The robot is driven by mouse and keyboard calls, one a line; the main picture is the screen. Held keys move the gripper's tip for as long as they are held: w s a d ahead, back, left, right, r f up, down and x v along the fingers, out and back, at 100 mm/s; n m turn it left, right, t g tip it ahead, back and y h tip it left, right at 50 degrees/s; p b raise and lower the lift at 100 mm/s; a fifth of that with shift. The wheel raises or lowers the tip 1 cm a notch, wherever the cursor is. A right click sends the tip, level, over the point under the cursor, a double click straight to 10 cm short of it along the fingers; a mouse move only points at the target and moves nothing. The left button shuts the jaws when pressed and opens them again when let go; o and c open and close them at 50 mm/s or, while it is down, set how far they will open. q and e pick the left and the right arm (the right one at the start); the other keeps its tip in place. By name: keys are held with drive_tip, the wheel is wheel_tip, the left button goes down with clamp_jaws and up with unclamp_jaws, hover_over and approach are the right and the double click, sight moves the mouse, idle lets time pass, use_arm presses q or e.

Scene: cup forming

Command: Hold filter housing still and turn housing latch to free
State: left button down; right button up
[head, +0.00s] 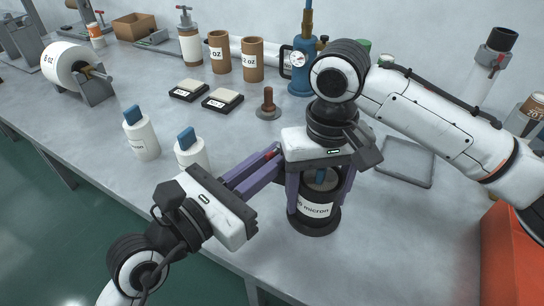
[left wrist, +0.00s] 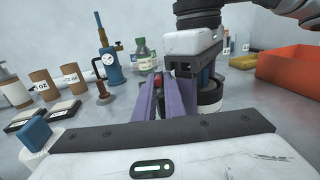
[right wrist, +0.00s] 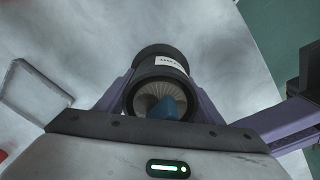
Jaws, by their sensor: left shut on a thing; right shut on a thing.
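The filter housing (head: 314,222) is a dark cylinder with a white "micron" label, upright on the bench. My right gripper (head: 320,188) comes from above, its purple fingers shut on the housing's sides. In the right wrist view the housing (right wrist: 160,62) is open at the top, with a pleated filter (right wrist: 150,90) and blue handle (right wrist: 166,108) inside. My left gripper (head: 272,162) reaches in from the left, its purple fingers shut on a small red-tipped part, seemingly the housing latch (head: 271,154). The red part (left wrist: 157,72) shows at the fingertips in the left wrist view; the rest is hidden.
Two white bottles with blue tops, one here (head: 142,135), stand left of my left gripper. A flat grey tray (head: 405,163) lies right of the housing. An orange bin (head: 510,255) is at the right. A blue gauge device (head: 302,75) stands behind.

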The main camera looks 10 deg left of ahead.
use_arm(q)
drive_tip(key=c, duration=2)
unclamp_jaws()
drive_tip(key=shift+c, duration=0.2)
drive_tip(key=shift+m+h, duration=0.4)
